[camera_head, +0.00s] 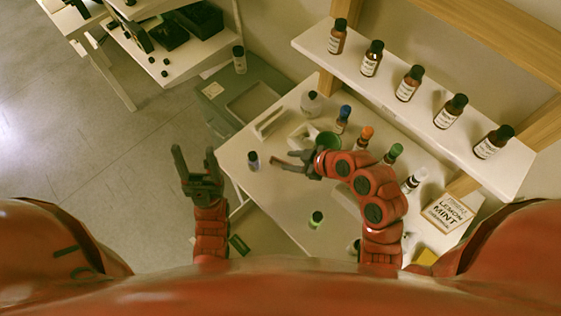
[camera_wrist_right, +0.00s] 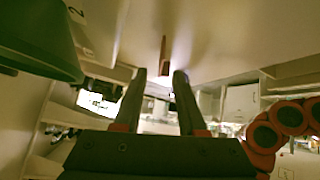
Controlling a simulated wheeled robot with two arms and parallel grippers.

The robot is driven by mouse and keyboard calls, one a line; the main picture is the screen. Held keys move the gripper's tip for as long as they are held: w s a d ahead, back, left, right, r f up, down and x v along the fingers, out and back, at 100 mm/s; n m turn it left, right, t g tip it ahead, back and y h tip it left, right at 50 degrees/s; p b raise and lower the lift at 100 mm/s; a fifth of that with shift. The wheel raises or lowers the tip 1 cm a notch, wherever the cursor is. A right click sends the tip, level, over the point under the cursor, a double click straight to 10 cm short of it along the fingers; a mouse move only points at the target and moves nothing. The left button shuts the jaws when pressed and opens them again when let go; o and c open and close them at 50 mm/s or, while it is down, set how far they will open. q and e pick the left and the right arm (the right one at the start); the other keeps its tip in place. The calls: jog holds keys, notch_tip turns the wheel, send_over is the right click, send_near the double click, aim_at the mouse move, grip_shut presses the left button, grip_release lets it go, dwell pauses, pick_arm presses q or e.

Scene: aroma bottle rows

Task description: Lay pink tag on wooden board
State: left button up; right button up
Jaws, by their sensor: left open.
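I cannot make out a pink tag in either view. A small card reading LEMON MINT (camera_head: 447,212) lies at the right of the white table; I cannot tell whether it is the wooden board. My right gripper (camera_head: 283,163) is over the table's left part, left of a green bowl (camera_head: 328,140). In the right wrist view its fingers (camera_wrist_right: 160,75) stand apart, with a thin brown piece (camera_wrist_right: 164,54) beyond the tips that I cannot identify. My left gripper (camera_head: 194,155) is open and empty, over the floor left of the table.
Bottles with blue (camera_head: 343,120), orange (camera_head: 364,138) and green (camera_head: 392,154) caps stand along the table's back. Small bottles stand at the left (camera_head: 253,161) and front (camera_head: 316,219). A shelf (camera_head: 420,105) with several brown bottles overhangs the back. A grey-green tray (camera_head: 250,102) is at left.

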jog(key=x, duration=0.4)
jog(key=shift+a+f+b, duration=0.15)
jog(key=shift+a+b, duration=0.05)
jog(key=shift+b, duration=0.1)
grip_shut()
